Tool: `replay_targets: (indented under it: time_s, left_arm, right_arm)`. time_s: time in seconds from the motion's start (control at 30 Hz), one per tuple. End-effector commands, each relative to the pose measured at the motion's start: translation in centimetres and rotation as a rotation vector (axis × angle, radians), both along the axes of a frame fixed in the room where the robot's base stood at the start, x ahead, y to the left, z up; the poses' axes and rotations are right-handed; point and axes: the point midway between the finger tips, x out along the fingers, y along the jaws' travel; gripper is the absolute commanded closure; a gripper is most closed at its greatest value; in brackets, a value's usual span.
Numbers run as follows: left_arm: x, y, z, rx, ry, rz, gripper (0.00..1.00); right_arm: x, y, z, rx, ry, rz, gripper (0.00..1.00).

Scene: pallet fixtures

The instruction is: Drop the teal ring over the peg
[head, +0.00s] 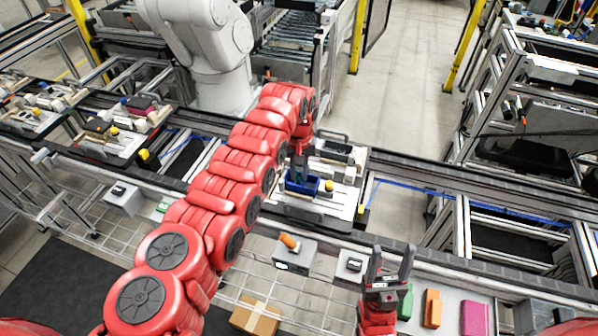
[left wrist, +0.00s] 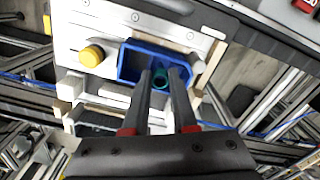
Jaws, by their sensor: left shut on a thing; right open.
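My left gripper (head: 299,168) is over the blue tray (head: 304,186) on the pallet fixture. In the left wrist view my left fingers (left wrist: 161,76) are shut on the teal ring (left wrist: 160,82), which appears within the outline of the blue tray (left wrist: 127,63). I cannot tell how high above the tray floor the ring is. In the head view the ring is too small to make out. A yellow round knob (left wrist: 92,54) stands beside the tray. I cannot clearly identify the peg. My right gripper (head: 391,262) is open and empty near the front shelf.
A grey box with an orange cylinder (head: 289,242) stands in front of the conveyor. Green, orange (head: 432,309) and pink (head: 474,318) blocks lie at lower right. Other loaded pallets (head: 138,112) are at left. The conveyor right of the fixture holds no pallet.

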Motion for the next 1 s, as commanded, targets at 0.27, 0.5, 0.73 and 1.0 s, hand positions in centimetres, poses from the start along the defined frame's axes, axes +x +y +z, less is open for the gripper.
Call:
replay_targets:
  time_s: [0.27, 0.5, 0.73, 1.0]
  left_arm:
    - [-0.01, -0.02, -0.64, 0.000, 0.000, 0.000, 1.00]
    - [-0.01, -0.02, -0.68, 0.000, 0.000, -0.001, 1.00]
    - [0.00, -0.01, -0.67, 0.000, 0.000, 0.000, 0.64]
    - [0.00, -0.02, -0.67, 0.000, 0.000, 0.000, 0.64]
  right_arm:
    - [0.00, 0.00, -0.63, 0.000, 0.000, 0.000, 0.43]
    - [0.00, 0.00, -0.66, 0.000, 0.000, 0.000, 0.43]
    - [0.00, 0.00, -0.66, 0.000, 0.000, 0.000, 0.43]
    - [0.00, 0.00, -0.65, 0.000, 0.000, 0.000, 0.43]
